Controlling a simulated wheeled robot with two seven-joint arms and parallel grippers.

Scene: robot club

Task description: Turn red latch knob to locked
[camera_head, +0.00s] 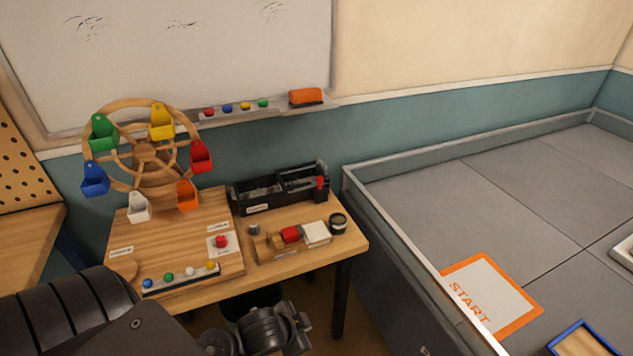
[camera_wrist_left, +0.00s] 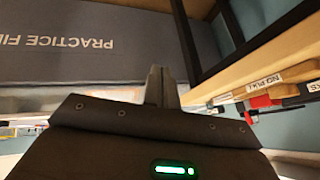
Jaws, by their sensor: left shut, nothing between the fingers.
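In the head view a red knob (camera_head: 221,241) sits on a white plate on the wooden board beside the Ferris wheel; its label is too small to read. My left arm enters from the lower left, and its grey wrist parts are low, in front of the table. In the left wrist view my left gripper (camera_wrist_left: 162,72) is shut and empty, with its fingers together. It is apart from the table edge at the right. A red part (camera_wrist_left: 286,91) shows near that edge; I cannot tell whether it is the knob. My right gripper is not in view.
A Ferris wheel (camera_head: 147,152) with coloured buckets stands on the board. A low-walled practice field (camera_head: 480,190) lies to the right.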

